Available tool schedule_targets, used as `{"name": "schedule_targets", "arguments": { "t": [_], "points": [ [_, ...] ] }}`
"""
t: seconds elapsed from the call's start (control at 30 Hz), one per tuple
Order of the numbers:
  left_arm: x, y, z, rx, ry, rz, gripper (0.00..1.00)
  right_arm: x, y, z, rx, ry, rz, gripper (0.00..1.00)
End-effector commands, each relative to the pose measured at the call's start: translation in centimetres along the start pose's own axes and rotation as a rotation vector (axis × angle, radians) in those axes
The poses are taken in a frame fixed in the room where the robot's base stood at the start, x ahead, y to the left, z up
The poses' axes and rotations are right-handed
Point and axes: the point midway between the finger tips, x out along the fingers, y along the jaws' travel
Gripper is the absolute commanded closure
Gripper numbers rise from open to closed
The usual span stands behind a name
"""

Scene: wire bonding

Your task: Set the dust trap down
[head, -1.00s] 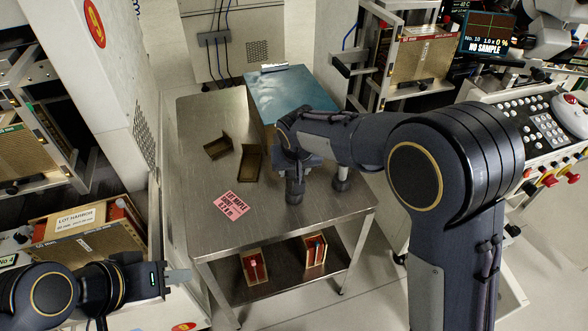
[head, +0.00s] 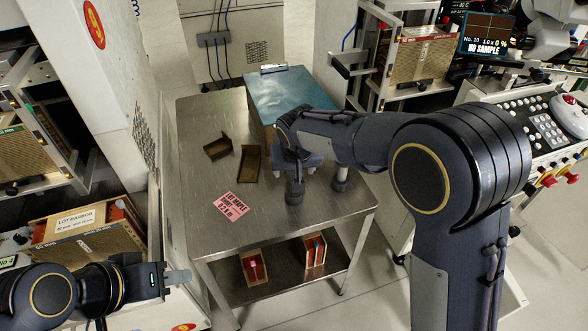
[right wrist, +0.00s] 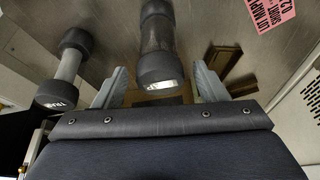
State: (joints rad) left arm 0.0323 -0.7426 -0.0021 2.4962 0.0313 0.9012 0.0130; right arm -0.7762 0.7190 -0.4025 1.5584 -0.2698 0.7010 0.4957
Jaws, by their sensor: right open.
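Two dark dumbbell-shaped pieces with grey middles stand on the steel table. The left one (head: 294,190) is just in front of my right gripper (head: 302,168). In the right wrist view this piece (right wrist: 158,45) lies between the two spread fingers of my right gripper (right wrist: 158,88), with gaps on both sides. The other piece (head: 341,180) is to its right; in the right wrist view it (right wrist: 60,95) has white lettering that seems to read TRAP. I cannot tell for sure which one is the dust trap. My left gripper (head: 178,277) is far from the table top, at lower left; its jaw gap is unclear.
A blue-topped box (head: 290,90) stands behind my right gripper. Two brown angled holders (head: 250,163) (head: 217,146) and a pink card (head: 231,205) lie on the steel table (head: 205,120). Red-fronted boxes (head: 254,265) sit on the lower shelf. The table's front left is clear.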

Motion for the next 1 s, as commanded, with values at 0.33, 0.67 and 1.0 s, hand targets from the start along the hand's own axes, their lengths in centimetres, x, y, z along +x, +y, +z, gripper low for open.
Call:
{"name": "schedule_targets", "arguments": {
  "t": [0.33,0.67,1.0],
  "points": [
    [-0.7,0.3,-0.3,0.0,0.0,0.0,0.64,-7.5,-0.1,-0.1,0.0,0.005,-0.004,0.34],
    [-0.9,0.4,-0.4,0.0,0.0,0.0,0.64,-11.0,0.0,0.0,0.0,0.001,-0.001,0.34],
    [-0.9,0.4,-0.4,0.0,0.0,0.0,0.64,-11.9,2.9,1.1,0.045,-0.023,-0.042,0.34]
  ]
}}
